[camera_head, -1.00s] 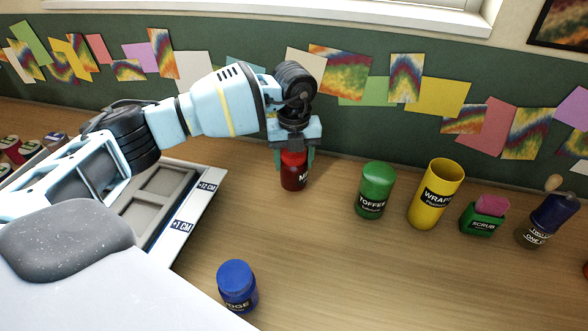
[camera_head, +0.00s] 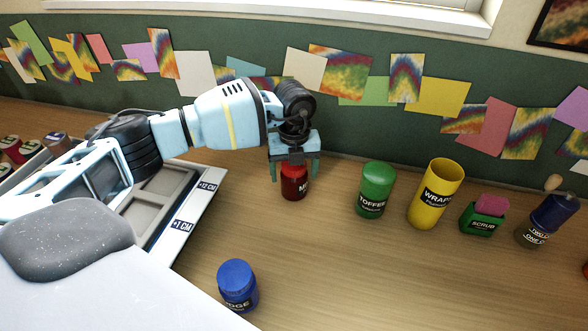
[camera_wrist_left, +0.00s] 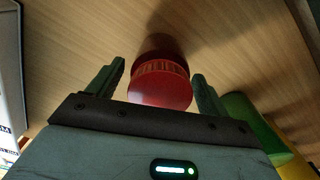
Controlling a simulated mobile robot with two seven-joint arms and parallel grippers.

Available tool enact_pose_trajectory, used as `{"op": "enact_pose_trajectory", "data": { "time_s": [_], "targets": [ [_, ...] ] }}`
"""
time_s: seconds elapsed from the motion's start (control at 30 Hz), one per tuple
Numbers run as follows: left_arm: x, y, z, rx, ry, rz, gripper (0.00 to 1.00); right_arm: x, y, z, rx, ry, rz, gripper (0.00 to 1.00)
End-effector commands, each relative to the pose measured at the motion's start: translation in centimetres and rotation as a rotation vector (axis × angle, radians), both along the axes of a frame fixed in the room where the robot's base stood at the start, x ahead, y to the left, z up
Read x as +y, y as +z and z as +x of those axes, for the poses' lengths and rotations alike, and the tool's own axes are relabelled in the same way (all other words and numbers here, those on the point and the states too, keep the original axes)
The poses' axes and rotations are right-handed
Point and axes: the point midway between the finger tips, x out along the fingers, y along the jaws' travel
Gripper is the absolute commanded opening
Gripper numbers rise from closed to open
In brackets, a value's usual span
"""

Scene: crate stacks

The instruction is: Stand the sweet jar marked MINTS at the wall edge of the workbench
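The red jar (camera_head: 294,184), its label partly readable as "M…", stands upright on the workbench (camera_head: 330,260) near the wall side, left of the green TOFFEE jar (camera_head: 376,190). My left gripper (camera_head: 296,178) is above and around its top, with fingers apart. In the left wrist view, the red lid (camera_wrist_left: 160,84) sits between the two open fingers, with a gap on each side. My right gripper is in neither view.
A yellow WRAPS canister (camera_head: 436,194), a green SCRUB holder (camera_head: 483,217) and a dark blue container (camera_head: 548,220) stand to the right. A blue jar (camera_head: 238,287) stands at the front. A compartment tray (camera_head: 187,225) lies left. The middle of the bench is clear.

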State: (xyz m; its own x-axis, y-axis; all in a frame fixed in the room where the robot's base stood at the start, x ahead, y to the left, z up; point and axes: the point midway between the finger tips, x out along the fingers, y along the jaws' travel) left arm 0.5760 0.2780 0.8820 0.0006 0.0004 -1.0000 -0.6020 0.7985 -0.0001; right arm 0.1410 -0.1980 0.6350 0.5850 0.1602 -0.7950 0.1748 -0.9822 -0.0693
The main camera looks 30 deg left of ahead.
Motion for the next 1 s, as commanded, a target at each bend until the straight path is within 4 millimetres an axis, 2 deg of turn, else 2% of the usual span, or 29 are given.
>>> {"op": "enact_pose_trajectory", "data": {
  "time_s": [0.23, 0.37, 0.8, 1.0],
  "targets": [
    [0.0, 0.1, 0.0, 0.0, 0.0, 0.0, 0.79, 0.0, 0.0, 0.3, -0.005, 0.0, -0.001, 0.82],
    [0.0, 1.0, 0.0, -0.001, 0.0, 0.001, 0.79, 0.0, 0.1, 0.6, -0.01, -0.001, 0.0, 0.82],
    [0.0, 9.2, 0.0, -0.003, 0.0, 0.0, 0.79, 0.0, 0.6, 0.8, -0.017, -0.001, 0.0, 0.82],
    [0.0, 11.6, 0.0, -0.001, 0.0, -0.001, 0.79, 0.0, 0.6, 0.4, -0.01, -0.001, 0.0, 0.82]
  ]
}}
